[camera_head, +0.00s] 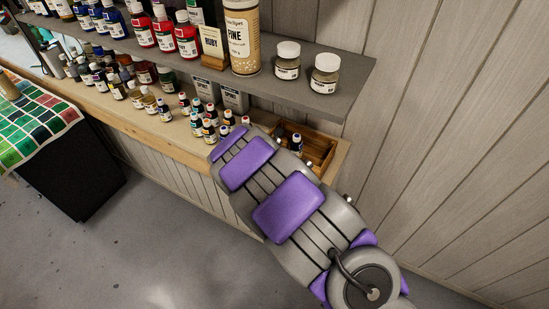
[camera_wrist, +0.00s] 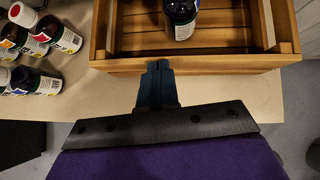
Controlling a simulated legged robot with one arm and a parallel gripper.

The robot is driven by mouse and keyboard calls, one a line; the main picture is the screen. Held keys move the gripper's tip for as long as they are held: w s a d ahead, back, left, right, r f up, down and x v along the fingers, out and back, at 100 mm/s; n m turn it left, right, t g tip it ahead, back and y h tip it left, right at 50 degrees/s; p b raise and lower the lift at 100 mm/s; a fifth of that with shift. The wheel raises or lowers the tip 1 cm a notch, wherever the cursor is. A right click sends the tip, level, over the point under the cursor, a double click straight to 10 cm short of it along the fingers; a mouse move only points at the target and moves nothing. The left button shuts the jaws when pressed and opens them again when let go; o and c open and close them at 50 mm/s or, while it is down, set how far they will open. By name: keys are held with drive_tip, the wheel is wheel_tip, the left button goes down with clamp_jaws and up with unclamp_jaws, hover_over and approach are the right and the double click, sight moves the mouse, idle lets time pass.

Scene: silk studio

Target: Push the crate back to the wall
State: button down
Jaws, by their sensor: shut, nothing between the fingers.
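The crate is an open wooden box with slatted sides. In the wrist view its near wall (camera_wrist: 225,64) runs across the top, and in the head view its end (camera_head: 322,150) shows on the lower shelf, partly hidden by my arm. A dark bottle with a white label (camera_wrist: 181,18) stands in the crate. My gripper (camera_wrist: 158,66) is shut and empty, its fingertips at the crate's near wall. I cannot tell if they touch it. In the head view my arm hides the gripper.
Several small bottles (camera_wrist: 38,38) stand left of the crate on the wooden lower shelf (camera_head: 185,150). A grey upper shelf (camera_head: 335,93) with jars and bottles overhangs behind. A panelled wall (camera_head: 450,120) is at the right. A black cabinet (camera_head: 85,170) with colour swatches stands at the left.

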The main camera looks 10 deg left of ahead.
drive_tip(key=w+p, duration=0.3)
drive_tip(key=w, duration=0.1)
drive_tip(key=shift+a+p, duration=0.4)
drive_tip(key=w+p, duration=0.1)
drive_tip(key=w+d+p, duration=0.2)
drive_tip(key=w, duration=0.1)
drive_tip(key=shift+d+f, duration=0.1)
drive_tip(key=shift+f, duration=0.05)
drive_tip(key=shift+w+d, duration=0.1)
drive_tip(key=shift+w, duration=0.3)
drive_tip(key=shift+w+f+p, duration=0.1)
drive_tip(key=shift+w+p, duration=0.2)
drive_tip(key=shift+p, duration=0.05)
drive_tip(key=shift+s+a+f, duration=0.1)
drive_tip(key=shift+s+a, duration=0.1)
drive_tip(key=shift+a, duration=0.05)
drive_tip(key=s, duration=0.2)
drive_tip(key=s+a, duration=0.1)
drive_tip(key=shift+s+r, duration=0.3)
drive_tip(key=shift+s, duration=0.1)
drive_tip(key=v, duration=0.9)
drive_tip(key=shift+r+p, duration=0.25)
drive_tip(key=shift+p, duration=0.2)
